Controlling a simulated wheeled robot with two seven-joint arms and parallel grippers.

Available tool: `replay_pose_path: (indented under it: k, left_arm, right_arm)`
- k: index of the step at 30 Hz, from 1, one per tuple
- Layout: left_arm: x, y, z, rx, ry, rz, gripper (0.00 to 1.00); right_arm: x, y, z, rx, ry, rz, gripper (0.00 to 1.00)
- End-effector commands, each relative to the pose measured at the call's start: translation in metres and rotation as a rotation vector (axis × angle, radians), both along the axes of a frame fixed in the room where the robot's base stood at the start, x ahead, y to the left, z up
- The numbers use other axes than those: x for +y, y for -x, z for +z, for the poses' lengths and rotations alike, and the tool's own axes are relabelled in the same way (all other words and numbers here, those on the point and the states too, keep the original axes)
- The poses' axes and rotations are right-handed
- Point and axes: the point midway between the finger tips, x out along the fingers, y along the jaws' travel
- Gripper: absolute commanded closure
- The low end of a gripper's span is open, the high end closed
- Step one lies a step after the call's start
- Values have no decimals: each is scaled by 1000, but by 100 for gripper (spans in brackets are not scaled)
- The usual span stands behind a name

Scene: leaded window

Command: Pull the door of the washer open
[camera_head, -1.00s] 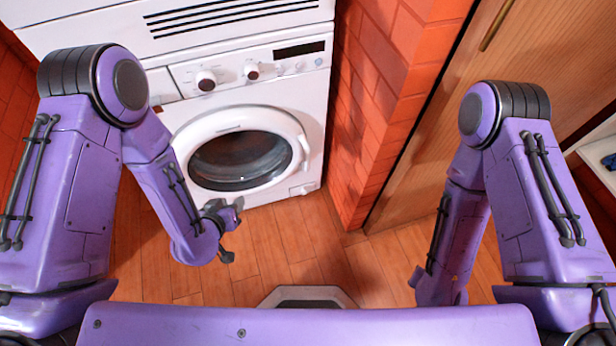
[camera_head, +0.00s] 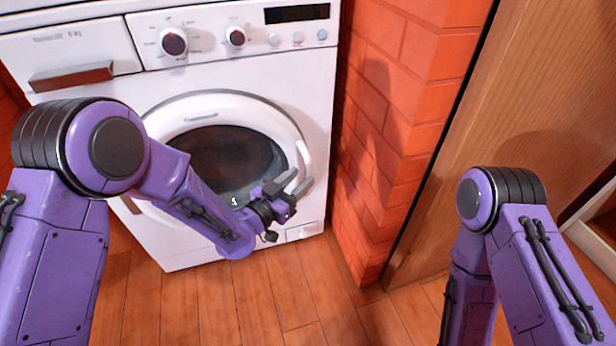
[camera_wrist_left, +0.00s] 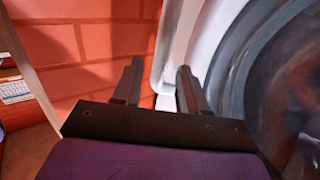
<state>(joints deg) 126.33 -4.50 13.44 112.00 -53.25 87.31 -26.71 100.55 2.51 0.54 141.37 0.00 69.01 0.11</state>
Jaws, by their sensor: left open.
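The white washer (camera_head: 230,78) stands ahead with its round door (camera_head: 175,118) shut against the front. The door has a white ring, dark glass and a pale handle (camera_head: 304,156) on its right side. My left gripper (camera_head: 295,182) is open, just below and in front of the handle. In the left wrist view, the fingers of the left gripper (camera_wrist_left: 158,68) point at the white handle (camera_wrist_left: 163,58), which shows between the tips. I cannot tell whether they touch it. My right gripper is out of view.
An orange brick wall (camera_head: 385,120) stands close to the right of the washer. A wooden door or panel (camera_head: 510,110) lies farther right. The plank floor (camera_head: 290,290) is clear in front. A drawer with a brown handle (camera_head: 72,76) is at the washer's upper left.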

Motion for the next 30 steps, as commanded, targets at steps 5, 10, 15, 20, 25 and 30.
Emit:
replay_pose_path:
  k: [5, 10, 15, 20, 25, 30]
  left_arm:
    - [-19, -25, -3, 0, 1, 1, 58]
    - [-26, -33, -2, 3, 1, 1, 58]
    - [-26, -33, -1, 3, 1, 2, 58]
    - [-26, -33, -1, 3, 1, 2, 97]
    - [-26, -33, -1, 3, 1, 2, 100]
    - [-28, -29, -1, 4, 0, -19, 100]
  right_arm:
    - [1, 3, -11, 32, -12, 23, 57]
    - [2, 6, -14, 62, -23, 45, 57]
    - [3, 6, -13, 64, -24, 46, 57]
    - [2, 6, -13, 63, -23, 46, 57]
    - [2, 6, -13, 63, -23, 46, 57]
    - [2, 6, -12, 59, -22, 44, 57]
